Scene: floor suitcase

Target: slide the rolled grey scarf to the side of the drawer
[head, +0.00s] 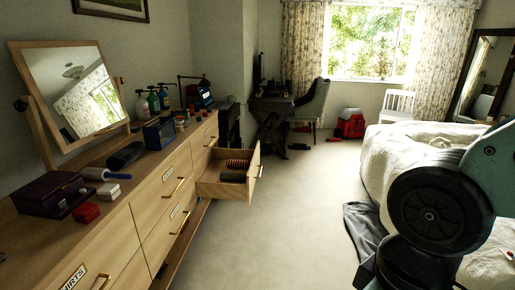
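An open wooden drawer (218,190) sticks out from the far part of the dresser. A dark grey roll (233,177), which looks like the rolled grey scarf, lies in it close to the drawer's front panel. A reddish-brown ribbed roll (238,164) lies just behind it, also near the front. The near drawer wall may hide the lowest part of the grey roll. My arm fills the lower right of the head view, apart from the drawer. My gripper is not in view.
The dresser (150,168) runs along the left, its top holding a mirror (70,92), a dark case (48,193), a small red box (86,212) and several bottles. The bed (400,160) stands at right with dark cloth beside it. Carpet between them is clear.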

